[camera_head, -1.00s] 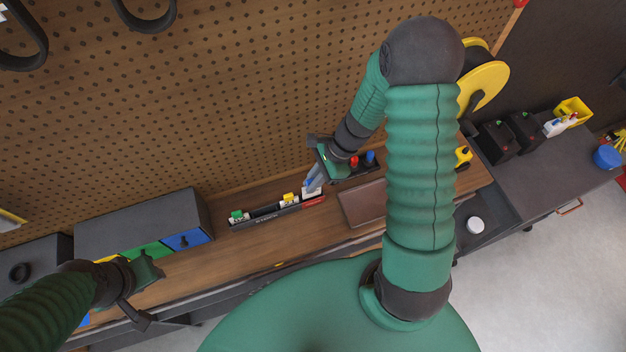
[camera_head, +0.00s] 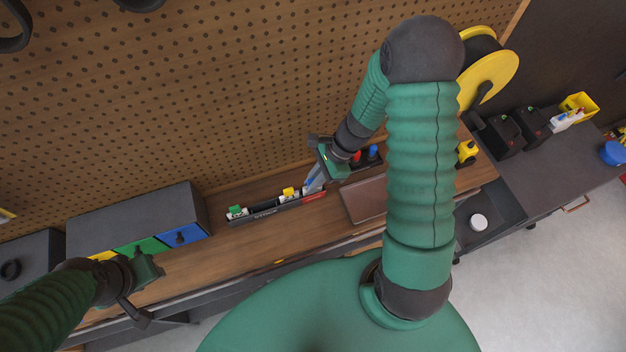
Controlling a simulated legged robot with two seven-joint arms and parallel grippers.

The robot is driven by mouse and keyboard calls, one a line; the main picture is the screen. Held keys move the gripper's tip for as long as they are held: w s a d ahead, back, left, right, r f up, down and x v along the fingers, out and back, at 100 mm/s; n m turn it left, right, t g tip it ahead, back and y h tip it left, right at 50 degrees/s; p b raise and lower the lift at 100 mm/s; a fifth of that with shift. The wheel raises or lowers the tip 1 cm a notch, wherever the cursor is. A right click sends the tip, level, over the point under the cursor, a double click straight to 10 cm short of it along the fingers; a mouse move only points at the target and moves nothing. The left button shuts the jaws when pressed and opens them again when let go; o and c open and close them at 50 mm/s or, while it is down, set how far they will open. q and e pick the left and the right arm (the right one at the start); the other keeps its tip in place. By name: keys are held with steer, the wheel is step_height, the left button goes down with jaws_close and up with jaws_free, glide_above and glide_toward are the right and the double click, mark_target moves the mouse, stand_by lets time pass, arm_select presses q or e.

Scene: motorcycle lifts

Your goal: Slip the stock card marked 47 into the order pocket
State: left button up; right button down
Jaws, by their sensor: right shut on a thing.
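A long black card rack (camera_head: 265,213) lies on the wooden bench against the pegboard. A card with a green tab (camera_head: 236,210) stands at its left end and one with a yellow tab (camera_head: 289,193) stands further right. My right gripper (camera_head: 313,184) is at the rack's right end, above a red strip (camera_head: 315,197). It is shut on a pale card, mostly hidden by the fingers; its number cannot be read. I cannot tell which thing is the order pocket. My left gripper (camera_head: 147,284) hangs before the drawer unit; its fingertips are unclear.
A brown flat panel (camera_head: 362,201) lies right of the rack. Red (camera_head: 356,156) and blue (camera_head: 373,151) knobs stand behind it. A grey drawer unit (camera_head: 135,219) with yellow, green and blue fronts stands left.

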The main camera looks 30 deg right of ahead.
steer(key=c, duration=1.4)
jaws_free()
steer(key=shift+c, duration=0.2)
steer(key=shift+d, duration=0.1)
steer(key=v, duration=1.6)
steer(key=shift+d+r, duration=0.25)
steer(key=shift+d, duration=0.05)
steer(key=s+a+f+n+h+b, duration=0.1)
steer(key=a+f+n, duration=0.3)
steer(key=n, duration=0.6)
steer(key=s+a+f+n+t+h+b, duration=0.1)
steer(key=a+f+n+h+b, duration=0.2)
steer(key=a+n, duration=0.5)
steer(key=shift+s+f+n+h, duration=0.4)
steer(key=shift+n+h, duration=0.3)
steer(key=shift+n, duration=0.7)
